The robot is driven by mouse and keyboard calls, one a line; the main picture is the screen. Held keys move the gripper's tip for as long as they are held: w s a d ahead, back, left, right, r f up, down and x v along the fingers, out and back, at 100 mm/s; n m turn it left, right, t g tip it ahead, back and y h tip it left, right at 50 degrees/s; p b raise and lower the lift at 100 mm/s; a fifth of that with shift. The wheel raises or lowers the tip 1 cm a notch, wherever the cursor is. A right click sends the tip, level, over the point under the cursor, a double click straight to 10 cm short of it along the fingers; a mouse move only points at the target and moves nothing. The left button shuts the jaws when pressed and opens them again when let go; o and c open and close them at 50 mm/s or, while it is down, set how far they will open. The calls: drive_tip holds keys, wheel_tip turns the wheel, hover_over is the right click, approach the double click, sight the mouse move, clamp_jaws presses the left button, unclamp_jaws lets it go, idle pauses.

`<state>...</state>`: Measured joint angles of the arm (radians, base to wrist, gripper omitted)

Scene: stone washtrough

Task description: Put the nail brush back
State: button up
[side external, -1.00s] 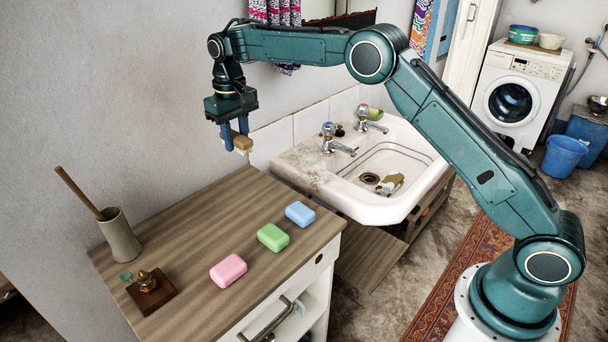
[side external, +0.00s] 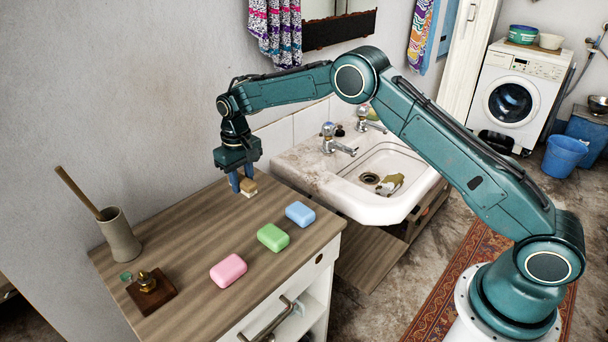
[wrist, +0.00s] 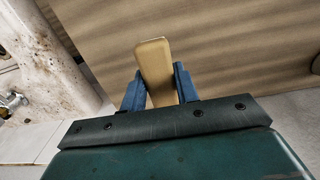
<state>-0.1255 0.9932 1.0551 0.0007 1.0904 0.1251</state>
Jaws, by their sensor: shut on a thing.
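The nail brush (side external: 248,188) is a small block with a tan wooden back and paler bristles beneath. My gripper (side external: 241,183) is shut on it and holds it over the back right part of the wooden counter (side external: 200,230). In the wrist view the brush's wooden back (wrist: 154,66) stands out between the two blue fingers (wrist: 159,88). The brush looks low over the counter; I cannot tell whether it touches.
Blue (side external: 300,213), green (side external: 273,237) and pink (side external: 228,270) soaps lie in a row along the counter. A cup with a wooden-handled tool (side external: 120,236) and a brass piece on a wooden block (side external: 151,291) stand at left. The sink (side external: 375,205) is right.

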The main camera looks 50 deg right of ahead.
sight(244, 192)
drive_tip(key=shift+f, duration=2.05)
drive_tip(key=shift+f, duration=0.1)
drive_tip(key=o, duration=1.1)
drive_tip(key=shift+c, duration=0.2)
wheel_tip(244, 192, up, 12)
drive_tip(key=shift+r, duration=0.1)
